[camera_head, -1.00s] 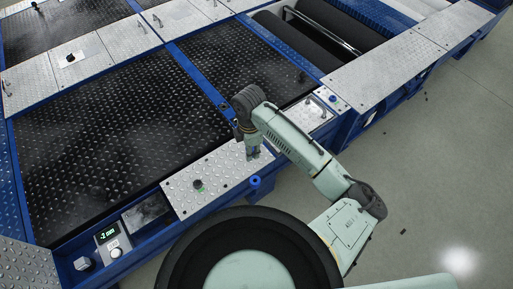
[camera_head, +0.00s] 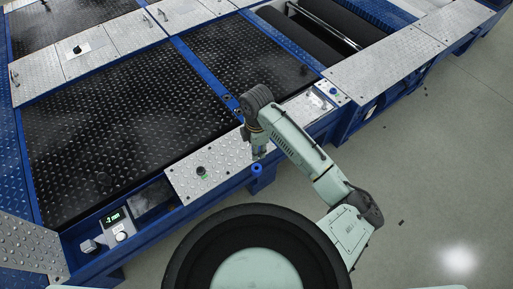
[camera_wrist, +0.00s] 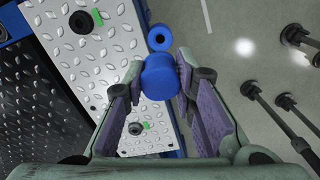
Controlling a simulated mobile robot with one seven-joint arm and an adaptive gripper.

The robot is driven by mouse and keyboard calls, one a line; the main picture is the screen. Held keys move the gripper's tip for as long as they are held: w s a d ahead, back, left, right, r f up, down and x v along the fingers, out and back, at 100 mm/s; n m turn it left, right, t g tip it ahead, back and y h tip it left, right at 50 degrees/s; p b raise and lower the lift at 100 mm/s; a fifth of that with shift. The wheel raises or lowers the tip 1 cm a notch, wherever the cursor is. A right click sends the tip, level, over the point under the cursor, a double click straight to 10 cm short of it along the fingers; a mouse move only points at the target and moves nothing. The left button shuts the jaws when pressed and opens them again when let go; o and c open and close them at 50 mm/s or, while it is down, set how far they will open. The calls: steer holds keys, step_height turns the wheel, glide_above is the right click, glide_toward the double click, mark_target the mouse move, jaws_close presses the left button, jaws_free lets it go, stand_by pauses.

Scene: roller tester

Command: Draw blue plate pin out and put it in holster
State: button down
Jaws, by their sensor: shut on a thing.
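My gripper (camera_wrist: 165,100) is shut on the blue plate pin (camera_wrist: 160,80), whose rounded blue head shows between the pads in the wrist view. Its lower end is hidden. In the head view my gripper (camera_head: 260,152) points down near the front edge of the silver tread plate (camera_head: 210,180). The holster, a blue round tube with a central hole (camera_head: 256,170), stands at that edge, just in front of my gripper. In the wrist view the holster (camera_wrist: 160,37) shows just beyond the pin head, apart from it.
A dark knob (camera_head: 201,171) with a green mark stands on the plate. A display box (camera_head: 113,217) sits at the front left. Black rollers (camera_head: 305,38) lie at the back right. Grey floor (camera_head: 440,150) is open to the right.

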steer(key=shift+f+b, duration=1.95)
steer(key=shift+f, duration=0.9)
steer(key=shift+f, duration=0.1)
steer(key=shift+f+b, duration=1.65)
steer(key=shift+f, duration=0.65)
steer(key=c, duration=1.2)
jaws_free()
steer(key=shift+r, duration=0.1)
steer(key=shift+c, duration=0.2)
steer(key=shift+r, duration=0.1)
step_height(320, 180, up, 12)
steer(key=shift+f, duration=0.1)
steer(key=shift+a, duration=0.1)
